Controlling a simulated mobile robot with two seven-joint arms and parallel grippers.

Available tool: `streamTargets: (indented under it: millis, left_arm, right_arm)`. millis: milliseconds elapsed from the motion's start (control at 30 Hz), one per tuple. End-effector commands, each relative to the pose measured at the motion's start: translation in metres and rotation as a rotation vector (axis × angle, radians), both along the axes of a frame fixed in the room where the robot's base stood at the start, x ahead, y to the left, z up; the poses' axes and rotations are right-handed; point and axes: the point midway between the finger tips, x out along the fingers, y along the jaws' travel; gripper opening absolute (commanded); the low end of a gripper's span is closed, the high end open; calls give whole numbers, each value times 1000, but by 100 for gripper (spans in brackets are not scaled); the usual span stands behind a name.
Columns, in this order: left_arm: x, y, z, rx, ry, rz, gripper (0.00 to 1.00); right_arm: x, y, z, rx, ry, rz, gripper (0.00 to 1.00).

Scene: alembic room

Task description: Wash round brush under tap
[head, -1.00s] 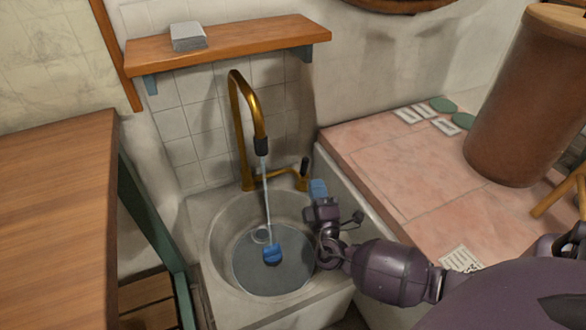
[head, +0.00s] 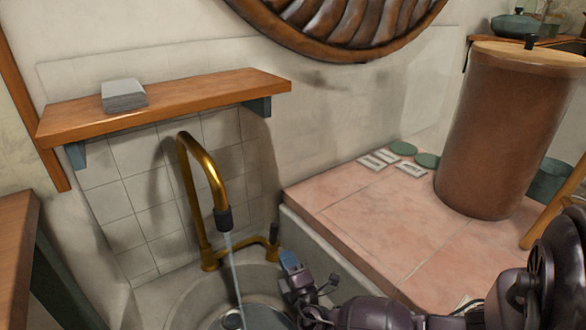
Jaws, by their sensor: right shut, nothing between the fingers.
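The gold tap (head: 208,170) has a black nozzle, and a stream of water (head: 234,265) falls from it into the round grey sink (head: 172,300). My right gripper (head: 290,262) is at the sink's right rim, to the right of the stream. No round brush can be made out now; the lower part of the basin is cut off by the bottom edge. My left gripper is not in view.
A wooden worktop (head: 15,235) is at left.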

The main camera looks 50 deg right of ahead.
Motion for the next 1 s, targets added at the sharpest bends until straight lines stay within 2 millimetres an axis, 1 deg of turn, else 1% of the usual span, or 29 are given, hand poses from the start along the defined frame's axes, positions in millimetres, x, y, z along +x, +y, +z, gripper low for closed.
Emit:
streamTargets:
  millis: [33, 200, 400, 567, 867, 1000]
  left_arm:
    - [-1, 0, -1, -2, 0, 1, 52]
    - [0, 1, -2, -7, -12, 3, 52]
    - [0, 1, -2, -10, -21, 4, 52]
    - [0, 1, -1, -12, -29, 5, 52]
    - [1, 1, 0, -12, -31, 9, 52]
    - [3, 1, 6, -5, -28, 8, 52]
  right_arm:
    - [9, -4, 1, -1, 1, 2, 0]
    - [32, -15, 6, -2, 2, 1, 0]
    - [48, -23, 11, -1, 1, 1, 0]
    - [54, -25, 13, 0, 1, 1, 0]
    - [54, -25, 13, 0, 1, 1, 0]
    - [57, -26, 20, 8, 26, -3, 0]
